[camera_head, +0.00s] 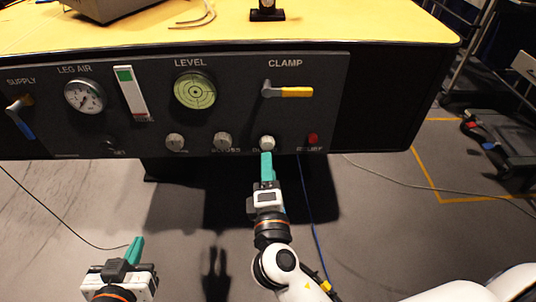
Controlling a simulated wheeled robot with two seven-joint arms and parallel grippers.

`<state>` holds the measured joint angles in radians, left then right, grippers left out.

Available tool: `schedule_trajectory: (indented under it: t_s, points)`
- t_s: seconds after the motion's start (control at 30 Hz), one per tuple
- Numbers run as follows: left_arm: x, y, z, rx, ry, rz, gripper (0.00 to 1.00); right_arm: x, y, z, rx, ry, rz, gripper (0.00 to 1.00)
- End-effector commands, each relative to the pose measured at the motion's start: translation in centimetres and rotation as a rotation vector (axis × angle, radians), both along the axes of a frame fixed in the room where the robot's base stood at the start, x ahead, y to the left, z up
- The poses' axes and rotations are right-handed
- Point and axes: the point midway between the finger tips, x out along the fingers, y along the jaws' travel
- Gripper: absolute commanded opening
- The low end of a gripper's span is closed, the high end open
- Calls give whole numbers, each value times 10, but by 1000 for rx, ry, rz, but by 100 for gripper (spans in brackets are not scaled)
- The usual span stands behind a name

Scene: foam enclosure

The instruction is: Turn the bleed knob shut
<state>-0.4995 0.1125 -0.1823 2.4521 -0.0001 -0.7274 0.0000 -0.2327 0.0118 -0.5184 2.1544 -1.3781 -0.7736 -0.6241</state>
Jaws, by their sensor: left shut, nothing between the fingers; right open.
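The dark control panel carries a row of small pale knobs along its lower edge. The third knob (267,143) sits below the yellow-handled CLAMP lever; its label is mostly hidden by my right gripper, so I cannot fully read whether it is the bleed knob. My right gripper (266,157) is open, its teal fingertips just below or at this knob; I cannot tell whether they touch it. My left gripper (137,243) is shut and empty, low at the left, well away from the panel.
Other knobs (175,142) (222,140) are to the left, and a red RELIEF button (313,139) is close on the right. The CLAMP lever (290,92), LEVEL dial (195,91) and blue SUPPLY lever (22,120) are also on the panel. A cart (505,130) stands far right.

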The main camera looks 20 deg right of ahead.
Motion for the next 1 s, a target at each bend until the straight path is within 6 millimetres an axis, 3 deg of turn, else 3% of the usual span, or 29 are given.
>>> schedule_trajectory:
  t_s: [0.1, 0.33, 1.0]
  points:
    - [2, 0, 3, -5, -23, 0, 0, -25, 7, -3, 1, 4, 0, 50]
    - [5, -2, 10, -17, -74, -4, 0, -52, 14, -4, -1, 1, -1, 50]
    - [5, -4, 11, -20, -80, -8, 0, -56, 14, -5, 13, 4, 1, 50]
